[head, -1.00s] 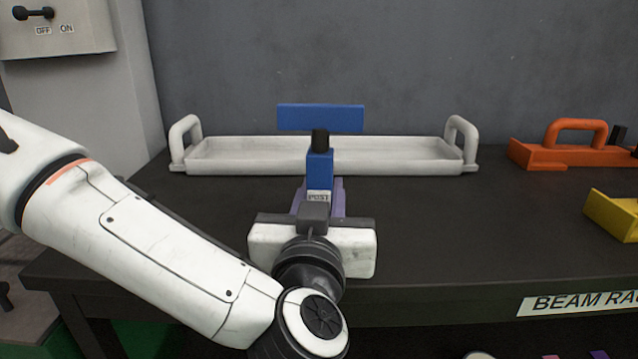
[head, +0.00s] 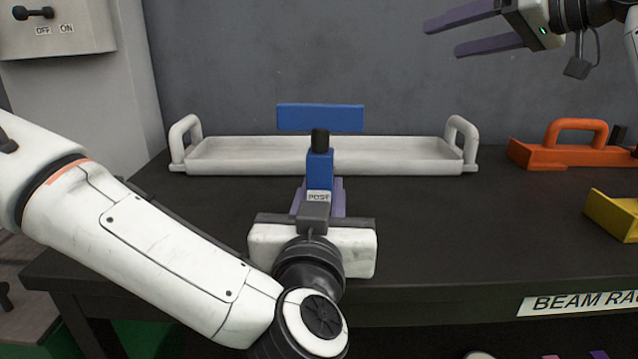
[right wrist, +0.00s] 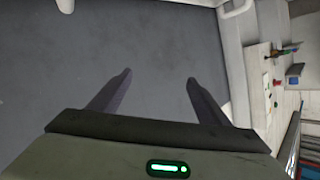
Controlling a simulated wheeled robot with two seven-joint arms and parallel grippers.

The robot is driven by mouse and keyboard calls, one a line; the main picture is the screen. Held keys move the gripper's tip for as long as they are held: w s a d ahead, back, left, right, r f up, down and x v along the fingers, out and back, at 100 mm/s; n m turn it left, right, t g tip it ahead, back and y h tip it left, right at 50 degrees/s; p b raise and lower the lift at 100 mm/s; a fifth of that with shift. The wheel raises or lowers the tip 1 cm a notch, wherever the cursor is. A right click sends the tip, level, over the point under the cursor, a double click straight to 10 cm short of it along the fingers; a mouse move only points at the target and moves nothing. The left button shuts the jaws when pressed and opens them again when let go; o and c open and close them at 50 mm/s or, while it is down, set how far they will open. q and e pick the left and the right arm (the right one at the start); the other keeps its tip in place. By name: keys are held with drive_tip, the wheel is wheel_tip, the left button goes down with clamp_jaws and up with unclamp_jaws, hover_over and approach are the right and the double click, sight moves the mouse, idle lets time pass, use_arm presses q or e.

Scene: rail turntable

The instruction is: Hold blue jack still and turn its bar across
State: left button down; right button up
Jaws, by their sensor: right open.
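The blue jack (head: 320,168) stands upright on the dark table, with a POST label low on its front and a black piece near its top. Its blue bar (head: 320,117) shows at the top, running left to right in the head view. My left gripper (head: 322,192) is at the lower post, its purple fingers close along both sides; its body hides the jack's base. It looks shut on the post. My right gripper (head: 443,38) is open and empty, up and to the right of the bar. Its spread fingers also show in the right wrist view (right wrist: 160,76).
A long white tray (head: 415,167) with two end handles lies behind the jack. An orange handled block (head: 560,155) and a yellow block (head: 615,215) sit at the right. A grey wall (head: 400,70) is behind. The table between jack and yellow block is clear.

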drive_tip(key=s+a+n+g+h, duration=0.2)
drive_tip(key=s+a+n+g, duration=0.3)
drive_tip(key=a, duration=0.6)
drive_tip(key=n+g+h, duration=0.3)
drive_tip(key=n+g, duration=0.3)
drive_tip(key=n, duration=0.2)
approach(325, 105)
drive_tip(key=shift+w+d+f, duration=0.1)
drive_tip(key=shift+w+f, duration=0.2)
drive_tip(key=shift+f, duration=0.6)
drive_tip(key=shift+s+a+f+n+y, duration=0.25)
drive_tip(key=shift+a+f+n+y, duration=0.05)
drive_tip(key=shift+f+n, duration=0.1)
drive_tip(key=shift+x, duration=4.65)
drive_tip(key=shift+w+r, duration=0.1)
drive_tip(key=shift+r, duration=0.1)
drive_tip(key=shift+a+r, duration=0.1)
drive_tip(key=shift+r, duration=3.8)
